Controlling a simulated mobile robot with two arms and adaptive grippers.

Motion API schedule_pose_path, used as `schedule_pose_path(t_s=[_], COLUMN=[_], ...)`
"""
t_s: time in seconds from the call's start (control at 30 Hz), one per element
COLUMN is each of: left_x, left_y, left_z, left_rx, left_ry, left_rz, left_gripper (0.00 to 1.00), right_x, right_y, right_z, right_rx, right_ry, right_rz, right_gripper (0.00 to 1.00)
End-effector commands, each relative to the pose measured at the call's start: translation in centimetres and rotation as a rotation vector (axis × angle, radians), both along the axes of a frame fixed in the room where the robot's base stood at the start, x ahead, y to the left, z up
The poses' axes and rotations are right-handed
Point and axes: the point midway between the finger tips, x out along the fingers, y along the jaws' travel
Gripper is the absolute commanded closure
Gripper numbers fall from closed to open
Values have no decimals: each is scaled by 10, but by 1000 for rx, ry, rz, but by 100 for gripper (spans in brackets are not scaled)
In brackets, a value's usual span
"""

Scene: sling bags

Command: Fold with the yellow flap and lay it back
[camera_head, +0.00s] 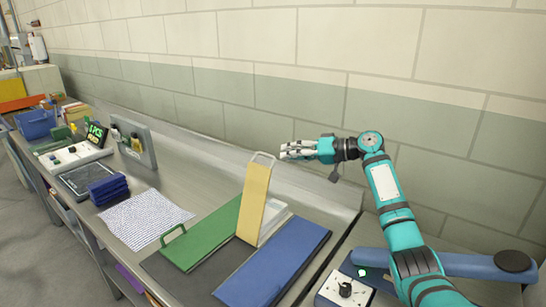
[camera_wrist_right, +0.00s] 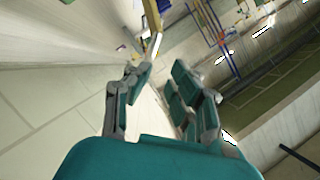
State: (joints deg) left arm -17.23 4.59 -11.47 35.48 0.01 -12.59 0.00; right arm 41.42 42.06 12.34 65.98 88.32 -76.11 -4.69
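The yellow flap (camera_head: 254,203) stands raised and nearly upright, with a pale loop handle (camera_head: 262,158) at its top edge. Its base meets the board between a green panel (camera_head: 203,233) and a blue panel (camera_head: 275,265), both lying flat. My right gripper (camera_head: 284,150) is beside the top of the flap, just right of the handle, its fingers pointing left. In the right wrist view my right gripper (camera_wrist_right: 160,75) has its fingers apart, and the yellow flap (camera_wrist_right: 151,12) shows beyond the tips. Contact with the handle cannot be told. My left gripper is not in view.
A white piece (camera_head: 274,222) lies behind the flap. The green panel has its own handle (camera_head: 173,235). A patterned white sheet (camera_head: 145,218) and dark blue stack (camera_head: 109,190) lie to the left. A knob box (camera_head: 345,290) stands at front right. The wall is behind.

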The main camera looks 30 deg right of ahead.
Motion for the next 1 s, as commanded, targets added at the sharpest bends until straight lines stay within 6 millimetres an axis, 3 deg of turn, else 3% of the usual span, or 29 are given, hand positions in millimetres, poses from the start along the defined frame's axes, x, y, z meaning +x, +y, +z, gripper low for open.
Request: schedule_pose_path(t_s=[0.1, 0.3, 1.0], left_x=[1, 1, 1], left_y=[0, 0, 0], left_z=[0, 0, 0], left_rx=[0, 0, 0], left_ry=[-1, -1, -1], left_rz=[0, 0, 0], left_gripper=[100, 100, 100], right_x=[-15, -27, -28], right_y=[-12, -20, -21], right_z=[4, 8, 8], right_rx=[-1, 0, 1], right_ry=[1, 1, 1], right_rz=[0, 2, 2], right_gripper=[79, 79, 79])
